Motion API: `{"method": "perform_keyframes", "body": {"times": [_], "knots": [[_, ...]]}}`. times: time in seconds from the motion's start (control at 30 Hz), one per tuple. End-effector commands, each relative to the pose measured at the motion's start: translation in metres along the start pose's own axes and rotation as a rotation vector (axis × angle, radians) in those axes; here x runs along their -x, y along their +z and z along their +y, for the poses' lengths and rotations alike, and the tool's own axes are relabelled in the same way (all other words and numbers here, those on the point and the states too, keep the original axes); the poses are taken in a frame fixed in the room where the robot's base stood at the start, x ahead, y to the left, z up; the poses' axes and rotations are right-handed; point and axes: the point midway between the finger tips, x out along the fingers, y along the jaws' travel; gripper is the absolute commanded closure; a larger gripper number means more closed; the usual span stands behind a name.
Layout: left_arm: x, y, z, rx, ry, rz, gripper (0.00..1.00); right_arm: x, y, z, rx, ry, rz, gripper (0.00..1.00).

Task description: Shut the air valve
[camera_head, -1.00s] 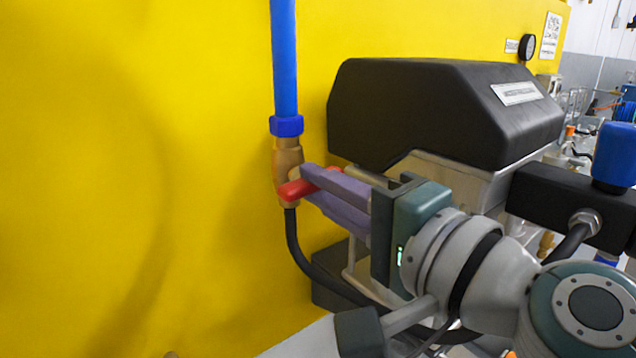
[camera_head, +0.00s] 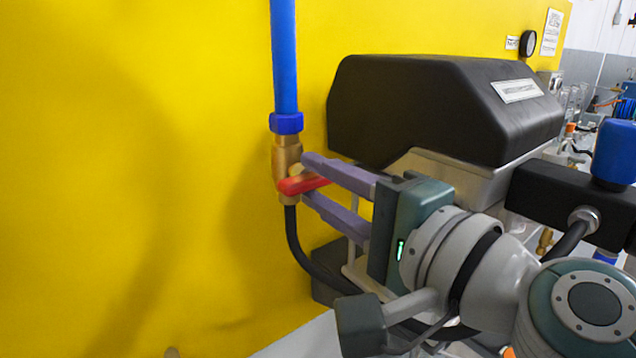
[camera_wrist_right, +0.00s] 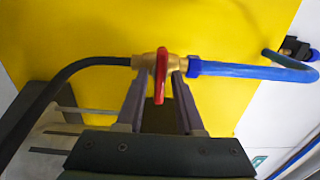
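The air valve is a brass body (camera_head: 286,158) with a red lever handle (camera_head: 304,184), set in line between a blue pipe (camera_head: 285,60) above and a black hose (camera_head: 293,235) below. The handle lies roughly crosswise to the pipe. My right gripper (camera_head: 305,177) is open, its purple fingers above and below the handle with gaps showing. In the right wrist view, the red handle (camera_wrist_right: 160,76) lies between the two fingers of my right gripper (camera_wrist_right: 168,80), closer to the left finger, and crosses the brass body (camera_wrist_right: 125,61). My left gripper is not in view.
A yellow wall (camera_head: 130,170) stands directly behind the valve. A black-covered machine housing (camera_head: 430,110) sits just right of it, above my right gripper. The space left of the valve is clear.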

Motion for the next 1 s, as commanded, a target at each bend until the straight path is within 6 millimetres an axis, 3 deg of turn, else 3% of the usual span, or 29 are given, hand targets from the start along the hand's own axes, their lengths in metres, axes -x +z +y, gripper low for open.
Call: {"method": "perform_keyframes", "body": {"times": [0.4, 0.8, 1.0], "knots": [[-0.001, 0.001, -0.002, -0.006, -0.005, -0.001, 0.50, 0.006, 0.000, 0.000, 0.003, 0.000, 0.000, 0.54], [-0.012, 0.004, -0.002, -0.011, -0.008, -0.001, 0.50, 0.076, 0.001, 0.003, 0.004, 0.003, -0.001, 0.54], [-0.017, 0.006, -0.002, -0.010, -0.007, -0.001, 0.50, 0.097, 0.000, 0.001, 0.003, 0.001, -0.001, 0.54]]}}
